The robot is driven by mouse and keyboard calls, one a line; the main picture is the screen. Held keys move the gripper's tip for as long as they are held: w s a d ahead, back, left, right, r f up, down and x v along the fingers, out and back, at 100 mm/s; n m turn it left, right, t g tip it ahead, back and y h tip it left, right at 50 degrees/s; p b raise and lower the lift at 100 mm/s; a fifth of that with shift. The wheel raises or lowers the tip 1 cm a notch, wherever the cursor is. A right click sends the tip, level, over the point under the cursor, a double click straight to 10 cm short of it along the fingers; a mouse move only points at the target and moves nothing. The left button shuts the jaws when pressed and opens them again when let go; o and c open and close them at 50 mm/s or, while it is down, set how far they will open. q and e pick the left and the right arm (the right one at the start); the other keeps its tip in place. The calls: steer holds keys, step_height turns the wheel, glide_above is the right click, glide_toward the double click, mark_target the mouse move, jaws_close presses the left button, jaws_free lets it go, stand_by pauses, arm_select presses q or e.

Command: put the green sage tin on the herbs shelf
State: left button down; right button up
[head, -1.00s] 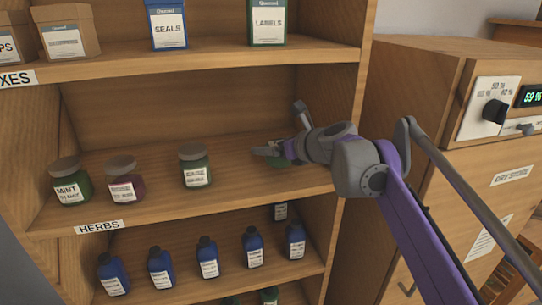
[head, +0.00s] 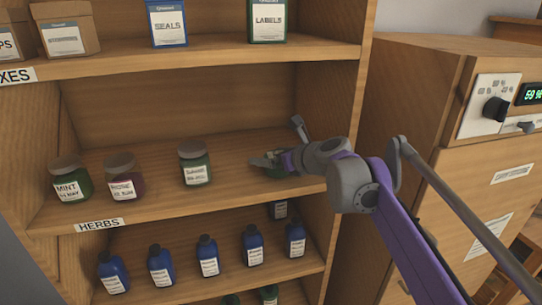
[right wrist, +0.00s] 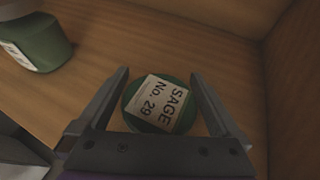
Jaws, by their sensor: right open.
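The green sage tin (head: 277,172) is at the right part of the herbs shelf (head: 235,188), partly hidden behind my right gripper in the head view. In the right wrist view the round green sage tin (right wrist: 160,104) shows its white label reading "SAGE No. 29". It is between the two fingers of my right gripper (right wrist: 160,85), which are open and spread to either side of it. Wood shows around it; I cannot tell whether a finger touches it. My left gripper is not in view.
The shelf's right side wall (head: 345,105) is close to my arm. Blue bottles (head: 253,246) stand below. A dry store cabinet (head: 480,150) is at right.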

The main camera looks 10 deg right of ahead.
steer(key=v, duration=1.1)
steer(key=shift+s+d+r, duration=0.15)
steer(key=shift+s+r, duration=0.1)
steer(key=shift+r, duration=0.1)
steer(key=shift+s, duration=0.2)
